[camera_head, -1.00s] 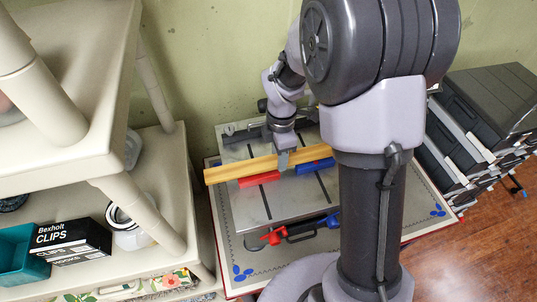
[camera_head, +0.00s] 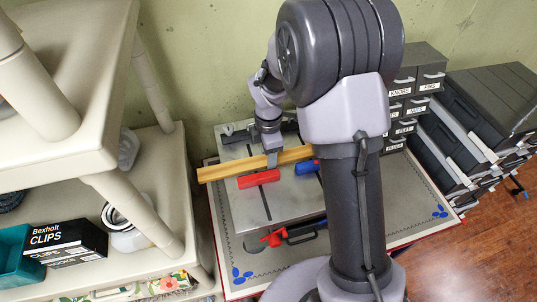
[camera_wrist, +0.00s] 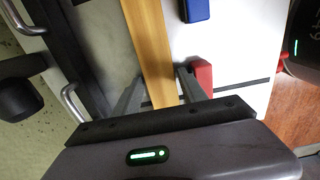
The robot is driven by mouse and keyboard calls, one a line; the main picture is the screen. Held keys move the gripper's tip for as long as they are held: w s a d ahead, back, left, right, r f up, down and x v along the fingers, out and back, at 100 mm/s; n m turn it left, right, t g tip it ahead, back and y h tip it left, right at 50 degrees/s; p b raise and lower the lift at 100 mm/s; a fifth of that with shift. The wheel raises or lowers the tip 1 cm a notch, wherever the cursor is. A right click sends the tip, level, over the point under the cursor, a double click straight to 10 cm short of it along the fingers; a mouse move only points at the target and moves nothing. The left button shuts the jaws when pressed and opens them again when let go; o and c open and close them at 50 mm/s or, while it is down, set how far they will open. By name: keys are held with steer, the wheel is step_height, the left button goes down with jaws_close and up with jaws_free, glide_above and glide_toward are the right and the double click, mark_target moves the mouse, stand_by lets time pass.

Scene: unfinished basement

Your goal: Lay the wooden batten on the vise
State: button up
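The wooden batten (camera_head: 225,170) is a long yellow bar. It lies across the view above a grey metal plate (camera_head: 290,205) with dark slots. My gripper (camera_head: 271,160) is shut on the batten near its middle. In the wrist view the batten (camera_wrist: 150,40) runs between the two fingers of my gripper (camera_wrist: 160,82). A red block (camera_head: 258,178) and a blue block (camera_head: 307,167) are just in front of the batten. I cannot tell for sure which parts make up the vise, or whether the batten touches anything below it. My arm hides the right side.
A cream shelf unit (camera_head: 160,215) stands close on the left, holding a black clips box (camera_head: 66,241) and a teal bin (camera_head: 22,262). Dark drawer cabinets (camera_head: 415,90) stand at the right. A red part (camera_head: 272,239) and black handle are at the plate's front.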

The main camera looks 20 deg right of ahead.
steer(key=shift+r, duration=0.1)
steer(key=s+r+m+t+p, duration=0.1)
steer(key=s+r+m+p, duration=0.1)
steer(key=r, duration=0.7)
steer(key=s+r+m+p, duration=0.1)
steer(key=s+r+m, duration=0.15)
steer(key=r, duration=0.65)
steer(key=s+a+r+m+t+y, duration=0.1)
steer(key=s+r+m, duration=0.3)
steer(key=s+m, duration=0.5)
steer(key=s+a+r+m+t+y, duration=0.1)
steer(key=s+a+r+m+t, duration=0.2)
steer(key=s+m, duration=0.6)
steer(key=shift+r+t, duration=0.4)
steer(key=shift+w, duration=0.1)
